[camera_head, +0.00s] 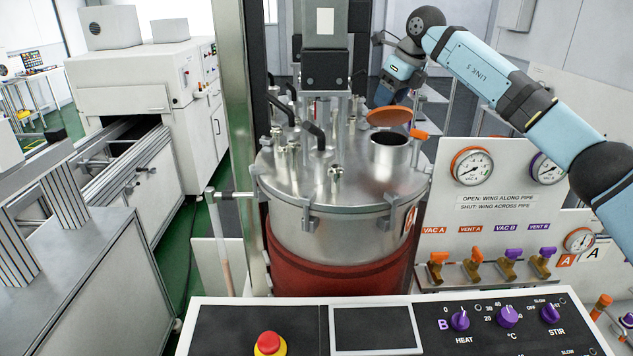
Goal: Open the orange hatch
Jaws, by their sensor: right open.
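The orange hatch (388,117) is a round disc above the short steel port (389,160) on the vessel's lid. It stands raised and tilted, apart from the port rim, and the port's dark inside shows below it. A small orange tab (420,134) sits just right of it. My right arm comes in from the right, and my right gripper (382,97) is just above and behind the hatch. Its jaws are open; the fingertips are small and partly hidden, so I cannot tell whether they touch the hatch. My left gripper is not in view.
The steel vessel lid (320,190) carries several clamps and black-handled fittings. A stirrer motor column (325,70) stands left of the port. A gauge and valve panel (490,210) is at right. A control console (400,325) with a red button (268,344) is in front.

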